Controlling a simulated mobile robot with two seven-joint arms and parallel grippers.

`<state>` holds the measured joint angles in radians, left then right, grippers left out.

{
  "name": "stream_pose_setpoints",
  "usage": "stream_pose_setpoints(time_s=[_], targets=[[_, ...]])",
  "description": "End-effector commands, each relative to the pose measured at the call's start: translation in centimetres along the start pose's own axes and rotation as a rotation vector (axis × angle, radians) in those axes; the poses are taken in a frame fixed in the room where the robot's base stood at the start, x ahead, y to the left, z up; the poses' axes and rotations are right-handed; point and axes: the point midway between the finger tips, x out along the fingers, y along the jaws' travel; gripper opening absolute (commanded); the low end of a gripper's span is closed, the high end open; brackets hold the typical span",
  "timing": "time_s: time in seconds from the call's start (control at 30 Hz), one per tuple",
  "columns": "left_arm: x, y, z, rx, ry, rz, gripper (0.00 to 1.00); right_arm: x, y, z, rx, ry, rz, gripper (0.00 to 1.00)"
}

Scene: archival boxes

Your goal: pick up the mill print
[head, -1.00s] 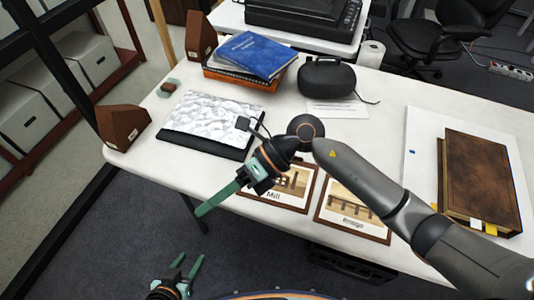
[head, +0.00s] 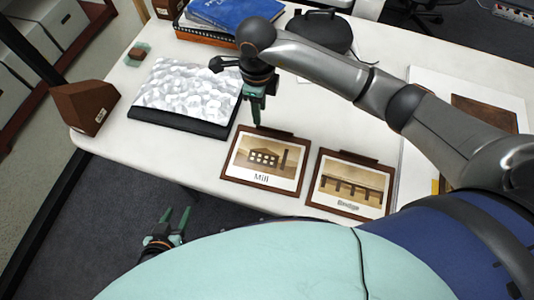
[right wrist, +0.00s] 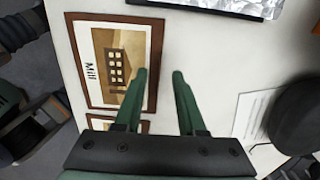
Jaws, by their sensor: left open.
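The mill print (head: 265,160) lies flat near the table's front edge in the head view, a brown-framed picture of a building labelled "Mill". It also shows in the right wrist view (right wrist: 120,45), left of my right fingers. My right gripper (head: 257,112) points down just behind the print's back edge. In the right wrist view its two fingers (right wrist: 159,74) are apart with white table between them; the left fingertip overlaps the print in the picture. My left gripper (head: 177,222) is open and empty, low in front of the table.
The bridge print (head: 350,185) lies to the right of the mill print. A crinkled pale sheet on a dark pad (head: 187,95) lies to the left. A brown wedge (head: 85,106), blue book (head: 236,11) and black case (head: 320,32) are also on the table.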

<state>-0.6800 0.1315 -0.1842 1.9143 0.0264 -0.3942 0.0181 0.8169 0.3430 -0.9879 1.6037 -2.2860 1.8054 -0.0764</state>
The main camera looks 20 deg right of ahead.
Motion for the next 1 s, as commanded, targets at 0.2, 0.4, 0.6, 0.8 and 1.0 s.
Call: stream_pose_setpoints(time_s=[0.2, 0.4, 0.6, 0.8, 1.0], targets=[[-0.1, 0.0, -0.1, 0.000, -0.001, 0.000, 0.50, 1.7, 0.1, -0.1, 0.000, 0.000, 0.002, 0.39], [-0.4, 0.0, -0.4, 0.000, 0.000, 0.000, 0.50, 4.7, 0.1, -0.8, 0.001, 0.001, 0.004, 0.39], [-0.3, 0.0, -0.3, 0.000, 0.000, 0.000, 0.50, 6.3, 0.0, -0.7, 0.000, -0.002, 0.001, 0.39], [-0.3, 0.0, -0.3, 0.000, 0.000, 0.000, 0.50, 6.4, 0.0, -0.7, 0.000, -0.002, 0.000, 0.39], [-0.3, 0.0, -0.3, 0.000, 0.000, 0.000, 0.50, 6.3, 0.0, -0.7, -0.001, -0.002, 0.000, 0.18]])
